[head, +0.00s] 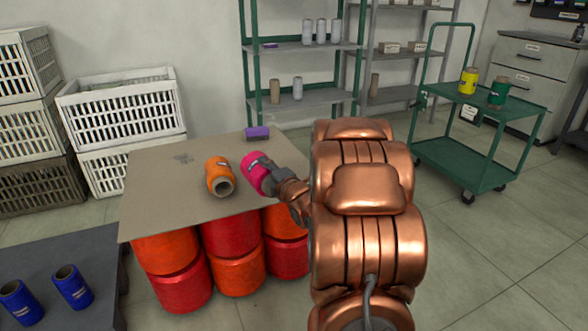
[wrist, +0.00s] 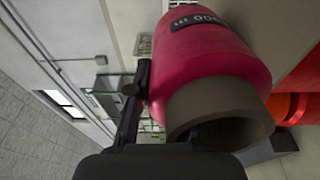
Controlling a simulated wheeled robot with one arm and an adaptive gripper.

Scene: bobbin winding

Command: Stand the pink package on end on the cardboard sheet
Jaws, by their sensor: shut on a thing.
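The pink package (head: 254,171) is a bobbin with a dark label and a hollow grey-brown core. My gripper (head: 273,179) is shut on it, over the right part of the cardboard sheet (head: 160,196). The package looks tilted in the head view; I cannot tell whether it touches the sheet. In the wrist view the pink package (wrist: 208,58) fills the upper right, its open core end facing the camera. One dark finger of my gripper (wrist: 138,98) shows at its left; the other is hidden.
An orange package (head: 217,170) lies on its side on the sheet, just left of the pink one. A purple block (head: 257,133) sits at the sheet's back edge. The sheet's left and front parts are clear.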

